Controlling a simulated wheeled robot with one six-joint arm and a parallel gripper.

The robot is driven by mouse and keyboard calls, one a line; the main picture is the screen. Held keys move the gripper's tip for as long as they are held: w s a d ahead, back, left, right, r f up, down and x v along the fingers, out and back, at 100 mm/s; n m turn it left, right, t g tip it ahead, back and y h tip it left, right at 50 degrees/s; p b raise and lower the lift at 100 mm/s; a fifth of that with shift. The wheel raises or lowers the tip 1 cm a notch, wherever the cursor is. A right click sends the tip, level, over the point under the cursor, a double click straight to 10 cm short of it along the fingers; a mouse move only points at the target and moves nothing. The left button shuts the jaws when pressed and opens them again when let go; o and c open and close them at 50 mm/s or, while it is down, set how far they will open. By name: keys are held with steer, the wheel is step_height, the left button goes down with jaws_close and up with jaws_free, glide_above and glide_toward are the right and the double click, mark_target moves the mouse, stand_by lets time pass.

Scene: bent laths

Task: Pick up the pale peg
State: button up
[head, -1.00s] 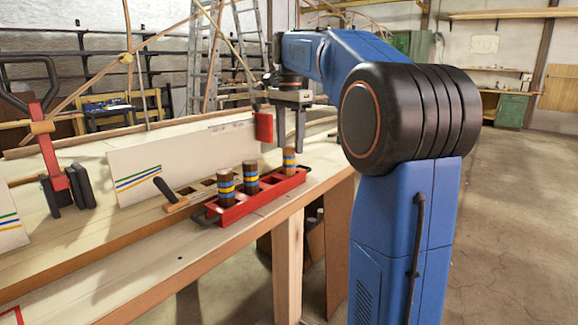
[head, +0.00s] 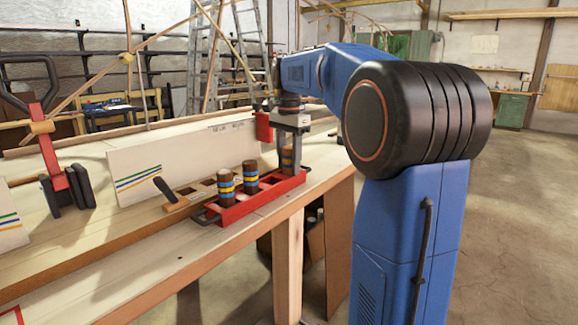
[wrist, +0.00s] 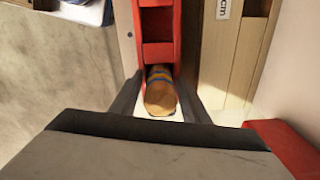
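The pale peg (head: 287,161) stands in the right end of the red rack (head: 262,200). In the wrist view the peg (wrist: 160,98) shows its light wooden top and blue and yellow bands. My gripper (head: 292,154) is lowered over it. In the wrist view my gripper's fingers (wrist: 160,82) are open, one on each side of the peg, with narrow gaps. In the head view a finger hides part of the peg. Two darker brown banded pegs, one at the left (head: 226,188) and one in the middle (head: 250,174), stand in the same rack.
A white board (head: 180,160) stands upright behind the rack. A wooden piece with a black handle (head: 165,190) lies left of it. A red clamp (head: 55,150) stands further left. The front of the bench (head: 150,265) is clear.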

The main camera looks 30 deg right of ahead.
steer(key=c, duration=0.7)
steer(key=shift+c, duration=0.2)
